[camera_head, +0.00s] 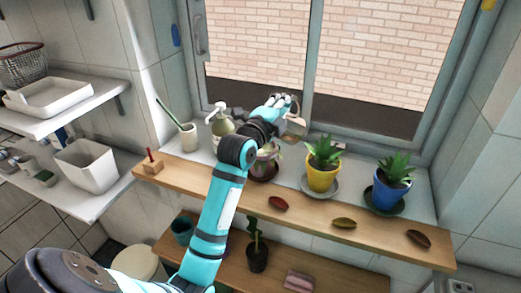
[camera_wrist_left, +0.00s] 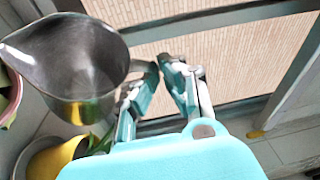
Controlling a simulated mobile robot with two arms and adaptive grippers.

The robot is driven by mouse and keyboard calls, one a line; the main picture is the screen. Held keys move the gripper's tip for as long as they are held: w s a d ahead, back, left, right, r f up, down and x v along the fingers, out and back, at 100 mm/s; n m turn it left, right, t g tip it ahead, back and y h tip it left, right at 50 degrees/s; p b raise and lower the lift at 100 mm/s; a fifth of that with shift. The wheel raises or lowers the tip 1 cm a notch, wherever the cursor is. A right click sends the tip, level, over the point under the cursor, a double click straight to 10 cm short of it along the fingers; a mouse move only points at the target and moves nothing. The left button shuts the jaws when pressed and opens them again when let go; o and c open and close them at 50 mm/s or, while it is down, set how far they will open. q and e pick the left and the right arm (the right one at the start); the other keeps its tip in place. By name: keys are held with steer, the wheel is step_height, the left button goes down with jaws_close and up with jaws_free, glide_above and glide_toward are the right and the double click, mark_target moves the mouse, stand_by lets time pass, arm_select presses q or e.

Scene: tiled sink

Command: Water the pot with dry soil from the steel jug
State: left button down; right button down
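The steel jug (camera_wrist_left: 75,60) fills the upper left of the left wrist view, with its spout to the left and its handle toward my gripper. My left gripper (camera_wrist_left: 162,70) has its fingertips closed around the handle. In the head view my left gripper (camera_head: 285,105) is above the sill, and the jug (camera_head: 297,126) is mostly hidden behind it. A pot with pinkish-green leaves (camera_head: 266,158) is partly hidden by my arm. A yellow pot (camera_head: 322,180) and a blue pot (camera_head: 390,195) hold green spiky plants. Soil dryness is too small to tell.
A soap bottle (camera_head: 221,125) and a white cup (camera_head: 188,137) stand left of my forearm. The window (camera_head: 330,60) is behind. A white bin (camera_head: 87,165) is at left.

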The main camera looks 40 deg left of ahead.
arm_select(q)
steer(key=shift+t+b, duration=0.3)
steer(key=shift+b, duration=0.1)
steer(key=shift+w+d+n, duration=0.1)
steer(key=shift+w+n, duration=0.1)
steer(key=shift+n, duration=0.1)
steer(key=shift+f+b, duration=0.1)
steer(key=shift+b, duration=0.55)
steer(key=shift+w+n+t, duration=0.15)
steer(key=shift+n+t, duration=0.15)
steer(key=shift+w+d+b, duration=0.15)
steer(key=shift+w+b, duration=0.05)
steer(key=shift+b, duration=0.2)
steer(key=shift+w+d, duration=0.15)
steer(key=shift+w, duration=0.05)
steer(key=shift+w+d+f, duration=0.1)
